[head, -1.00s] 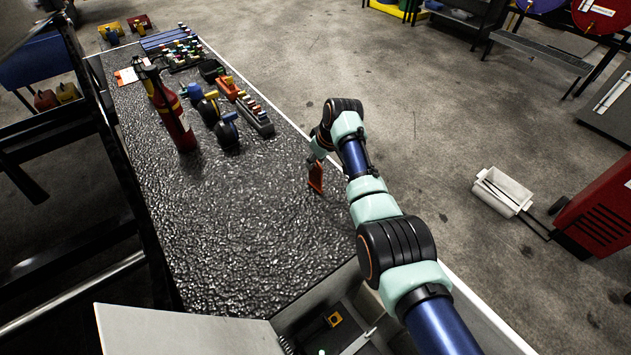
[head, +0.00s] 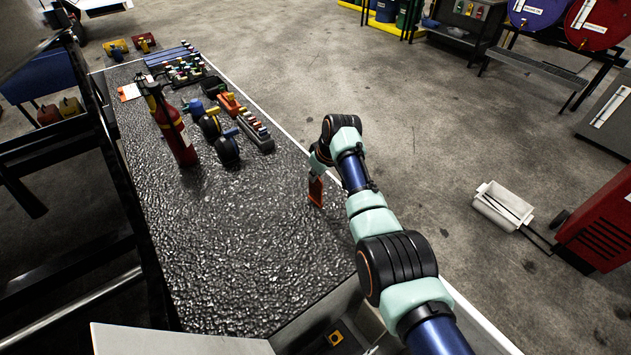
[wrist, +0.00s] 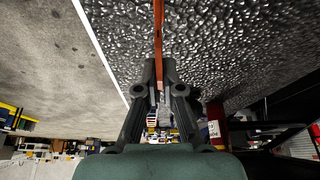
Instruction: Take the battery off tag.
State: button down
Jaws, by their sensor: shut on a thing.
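A thin orange-red tag (head: 316,191) hangs from my gripper (head: 317,173) above the right part of the dark, bumpy bench top. In the wrist view the tag (wrist: 158,42) shows edge-on as a narrow strip between the fingers of my gripper (wrist: 160,92), which is shut on it. Any writing on the tag cannot be read. In the head view the fingers are small and partly hidden by my wrist.
A red fire extinguisher (head: 174,132) stands on the bench, with round black items (head: 227,150) and a grey rack of coloured pieces (head: 256,132) to its right. An open compartment (head: 318,338) is at the near end. The bench middle is clear.

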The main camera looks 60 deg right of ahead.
notch_tip(320, 180, up, 19)
jog(key=p, duration=0.4)
